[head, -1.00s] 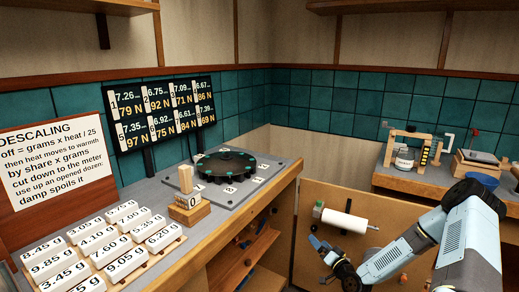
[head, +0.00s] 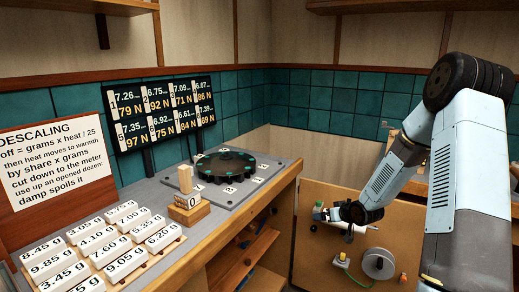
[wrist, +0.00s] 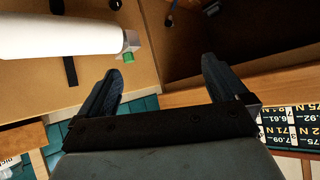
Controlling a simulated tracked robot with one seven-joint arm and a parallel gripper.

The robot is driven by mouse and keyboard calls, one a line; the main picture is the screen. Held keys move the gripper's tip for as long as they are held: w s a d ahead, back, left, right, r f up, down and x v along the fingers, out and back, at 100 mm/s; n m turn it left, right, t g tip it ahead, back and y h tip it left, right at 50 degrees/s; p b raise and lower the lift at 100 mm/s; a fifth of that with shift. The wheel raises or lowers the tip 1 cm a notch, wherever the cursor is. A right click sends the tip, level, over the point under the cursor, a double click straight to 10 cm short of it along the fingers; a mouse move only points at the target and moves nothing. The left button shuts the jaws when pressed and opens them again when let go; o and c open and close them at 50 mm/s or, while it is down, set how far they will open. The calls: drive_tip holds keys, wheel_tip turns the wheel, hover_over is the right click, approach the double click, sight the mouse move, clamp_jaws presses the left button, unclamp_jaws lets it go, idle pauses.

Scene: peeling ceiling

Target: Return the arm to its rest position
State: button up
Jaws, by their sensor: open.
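My gripper (head: 330,213) is in front of the upright wooden panel below the back right counter in the head view. My arm bends high at its elbow on the right and slopes down to the gripper. In the wrist view my gripper (wrist: 161,66) has its two dark fingers spread wide apart with nothing between them. A white roll (wrist: 60,36) on the panel lies beyond the left finger, apart from it. In the head view the gripper and wrist hide most of this roll.
The left counter (head: 283,186) holds a dark round carousel (head: 227,164), a wooden block marked 0 (head: 188,203) and several weight-labelled white blocks (head: 104,239). A grey reel (head: 379,263) is on the panel below the gripper. My arm hides much of the right counter.

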drive_tip(key=s+r+m+g+h, duration=0.1)
drive_tip(key=s+r+h, duration=0.2)
drive_tip(key=s+r, duration=0.65)
drive_tip(key=s+r+g+h, duration=0.1)
drive_tip(key=s+r+h, duration=0.3)
drive_tip(key=r, duration=1)
drive_tip(key=s+a+r+m+g+y, duration=0.1)
drive_tip(key=s+r, duration=0.3)
drive_tip(key=s, duration=0.9)
drive_tip(key=s+a+r+m+g+y, duration=0.1)
drive_tip(key=s+r, duration=0.4)
drive_tip(key=s, duration=0.8)
drive_tip(key=shift+s+a+y, duration=0.35)
drive_tip(key=shift+a+y, duration=0.05)
drive_tip(key=shift+a, duration=0.4)
